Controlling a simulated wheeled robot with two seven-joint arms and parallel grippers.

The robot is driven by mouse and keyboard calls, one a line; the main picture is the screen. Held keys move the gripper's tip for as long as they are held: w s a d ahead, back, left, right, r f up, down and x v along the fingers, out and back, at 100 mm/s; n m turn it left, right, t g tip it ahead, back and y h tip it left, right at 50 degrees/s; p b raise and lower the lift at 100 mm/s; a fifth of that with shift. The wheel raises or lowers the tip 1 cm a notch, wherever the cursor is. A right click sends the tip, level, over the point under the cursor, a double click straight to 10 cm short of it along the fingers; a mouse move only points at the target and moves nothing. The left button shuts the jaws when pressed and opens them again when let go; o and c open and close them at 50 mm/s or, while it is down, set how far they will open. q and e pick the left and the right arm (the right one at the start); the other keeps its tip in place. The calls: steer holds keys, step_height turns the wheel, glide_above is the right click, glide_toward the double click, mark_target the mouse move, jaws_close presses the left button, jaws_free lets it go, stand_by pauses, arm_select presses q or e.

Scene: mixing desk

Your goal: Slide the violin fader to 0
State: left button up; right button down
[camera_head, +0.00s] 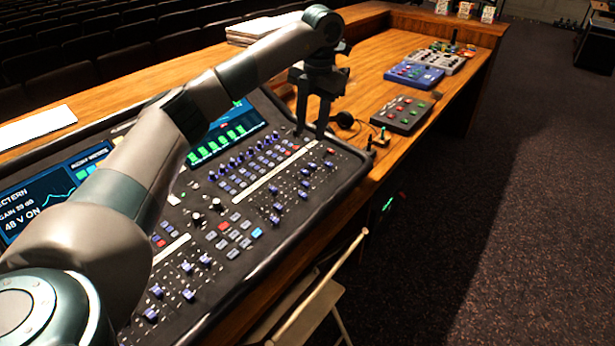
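The mixing desk (262,232) is a dark console with rows of knobs, buttons and blue-capped faders. One group of faders (276,208) is on its right part, and another group (188,294) is nearer the front left. No label that I can read says which fader is the violin one. My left gripper (311,133) points down over the far right corner of the desk, its two dark fingers apart with nothing seen between them. I cannot tell whether its tips touch the surface. My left arm hides much of the desk's left and middle. My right gripper is not in view.
Lit screens (225,133) line the desk's back edge. A grey pedal-like box (402,114), a blue box (413,75) and a pale box (437,60) stand on the wooden table at the right. A folding chair (320,295) stands in front of the desk.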

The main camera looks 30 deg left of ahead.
mark_target(305, 183)
arm_select(q)
steer(key=shift+f, duration=0.15)
steer(key=f+p, duration=0.1)
steer(key=f, duration=0.4)
steer(key=a+f+p, duration=0.1)
steer(key=f+p, duration=0.1)
steer(key=f, duration=0.3)
steer(key=f+p, duration=0.2)
steer(key=f, duration=0.3)
steer(key=shift+w+a+f, duration=0.1)
steer(key=shift+a+f, duration=0.1)
steer(key=shift+a, duration=0.05)
steer(key=shift+a+f, duration=0.1)
steer(key=shift+f, duration=0.75)
jaws_close()
steer(key=shift+a, duration=0.1)
